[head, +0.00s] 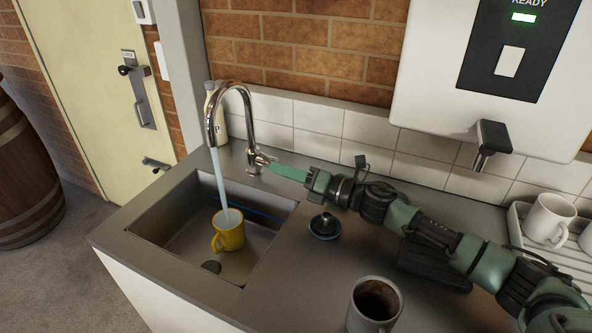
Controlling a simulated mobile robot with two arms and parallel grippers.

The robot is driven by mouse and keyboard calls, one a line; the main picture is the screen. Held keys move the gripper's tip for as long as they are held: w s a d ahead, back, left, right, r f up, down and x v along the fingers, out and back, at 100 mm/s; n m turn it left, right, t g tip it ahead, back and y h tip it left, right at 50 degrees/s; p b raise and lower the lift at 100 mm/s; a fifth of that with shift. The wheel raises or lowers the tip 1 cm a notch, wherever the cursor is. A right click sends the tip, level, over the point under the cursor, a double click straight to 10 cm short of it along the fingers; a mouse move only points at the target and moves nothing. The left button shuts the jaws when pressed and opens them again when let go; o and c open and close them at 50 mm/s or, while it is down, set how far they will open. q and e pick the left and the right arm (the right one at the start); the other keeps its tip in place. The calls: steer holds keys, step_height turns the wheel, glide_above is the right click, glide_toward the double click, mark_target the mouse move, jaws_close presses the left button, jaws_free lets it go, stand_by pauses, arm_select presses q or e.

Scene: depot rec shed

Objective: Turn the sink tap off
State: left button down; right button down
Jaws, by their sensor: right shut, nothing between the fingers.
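The chrome sink tap (249,128) has a tall curved spout over the steel sink (165,212). Water runs from it in a stream (220,178) down into a yellow mug (228,232) standing in the basin. The tap's lever is at the right of its base, by the tip of my right gripper. My right gripper (274,170) is shut and empty, its green fingers pointing left at the tap base; I cannot tell whether they touch the lever. My left gripper is not in view.
A black round stopper (324,225) lies on the counter (285,265) below my right arm. A mug with dark contents (374,303) stands at the front. White mugs (548,219) sit on a rack at right. A bottle (213,104) stands behind the spout. A wall water heater (430,85) hangs above.

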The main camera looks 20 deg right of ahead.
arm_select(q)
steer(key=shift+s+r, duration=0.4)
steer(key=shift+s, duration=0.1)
arm_select(e)
steer(key=x, duration=0.3)
steer(key=shift+w+a, duration=0.25)
arm_select(q)
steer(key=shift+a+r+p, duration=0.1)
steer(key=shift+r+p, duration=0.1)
steer(key=shift+p, duration=0.25)
arm_select(e)
steer(key=shift+r, duration=0.15)
